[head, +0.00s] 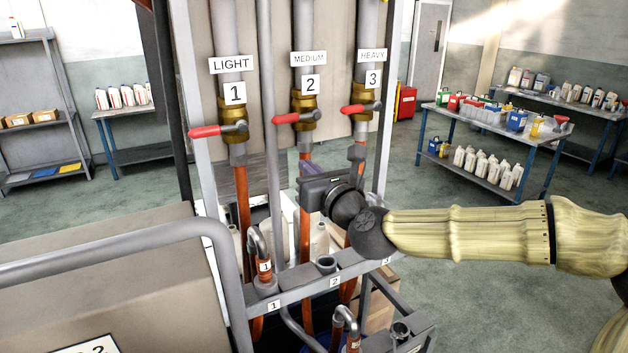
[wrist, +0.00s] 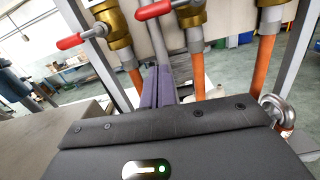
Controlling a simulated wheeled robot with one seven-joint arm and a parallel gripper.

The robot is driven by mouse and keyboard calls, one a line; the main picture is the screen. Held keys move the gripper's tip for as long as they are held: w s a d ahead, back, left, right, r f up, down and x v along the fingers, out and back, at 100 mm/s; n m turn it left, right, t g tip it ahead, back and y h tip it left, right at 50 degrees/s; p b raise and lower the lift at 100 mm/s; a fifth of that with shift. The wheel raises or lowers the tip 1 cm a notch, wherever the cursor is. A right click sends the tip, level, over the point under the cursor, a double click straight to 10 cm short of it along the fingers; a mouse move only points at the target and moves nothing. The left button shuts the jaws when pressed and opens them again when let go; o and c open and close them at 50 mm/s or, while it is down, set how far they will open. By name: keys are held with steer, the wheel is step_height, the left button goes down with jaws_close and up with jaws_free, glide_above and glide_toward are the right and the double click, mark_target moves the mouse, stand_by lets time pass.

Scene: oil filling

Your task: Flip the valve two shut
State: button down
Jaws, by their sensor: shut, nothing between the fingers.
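Valve two (head: 303,117) is a brass valve on the middle pipe, under the MEDIUM and 2 labels. Its red handle (head: 286,118) points left, across the pipe; in the wrist view this handle (wrist: 153,11) is at the top edge. My gripper (head: 306,160) is below this handle, in front of the middle hose. In the wrist view its purple fingers (wrist: 163,72) are together and hold nothing. They point up beside the middle orange hose, apart from the handle.
Valve one's red handle (head: 206,131) and valve three's red handle (head: 353,109) also point left. A thin grey upright (head: 271,100) stands between pipes one and two. A grey rail (head: 290,292) with numbered hose holders runs below. A grey handrail (head: 130,242) is at front left.

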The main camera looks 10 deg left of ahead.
steer(key=shift+v, duration=0.8)
steer(key=shift+f, duration=0.1)
steer(key=s+d+f+n+g+h, duration=0.2)
steer(key=f+n+g+h, duration=0.1)
steer(key=f+n, duration=0.65)
steer(key=s+d+f+n+g+h, duration=0.2)
steer(key=f+n+g, duration=0.3)
steer(key=f, duration=0.8)
steer(key=s+d+f+n+g+h, duration=0.1)
steer(key=s+d+f+n+h, duration=0.1)
steer(key=s+d+n, duration=0.2)
steer(key=s+d+f+n+g+h, duration=0.1)
steer(key=s+d+n, duration=0.4)
steer(key=d, duration=0.6)
steer(key=s+d+f+n+g+h, duration=0.1)
steer(key=s+d+f+n+h, duration=0.2)
steer(key=s+d+n, duration=0.2)
steer(key=d, duration=0.3)
steer(key=shift+s+d+f+g+h, duration=0.25)
steer(key=shift+s+f+g+h, duration=0.05)
steer(key=shift+s+g+h, duration=0.1)
